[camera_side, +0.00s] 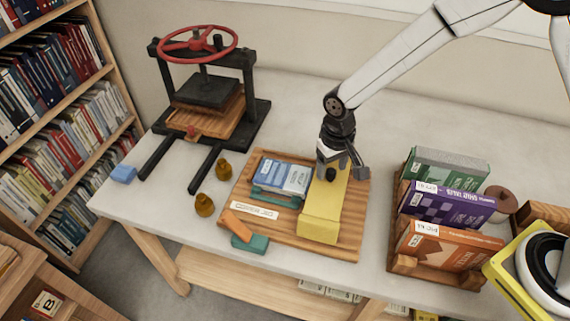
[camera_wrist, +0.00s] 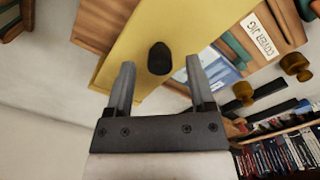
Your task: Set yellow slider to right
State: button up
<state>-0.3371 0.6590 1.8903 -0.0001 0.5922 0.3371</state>
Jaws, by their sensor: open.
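The yellow slider (camera_side: 321,214) is a long flat plate with a raised front block, lying across the right part of a wooden jig board (camera_side: 350,225). A strip of bare wood shows to its right. A black knob (camera_side: 331,174) stands on its back part. My gripper (camera_side: 341,168) is over that back end, open. In the wrist view, the open fingers of my gripper (camera_wrist: 158,66) point at the slider (camera_wrist: 130,45), with the black knob (camera_wrist: 160,58) showing between the fingertips. I cannot tell whether the fingers touch it. My gripper partly hides the slider's back end.
A blue-covered book (camera_side: 283,177) lies on the board left of the slider. An orange block (camera_side: 238,224) and a green block (camera_side: 250,244) are at its front left. A book rack (camera_side: 403,265) stands right, a press (camera_side: 208,95) back left.

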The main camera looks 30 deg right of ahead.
jog(key=shift+f, duration=0.35)
grip_shut()
dwell(1.3)
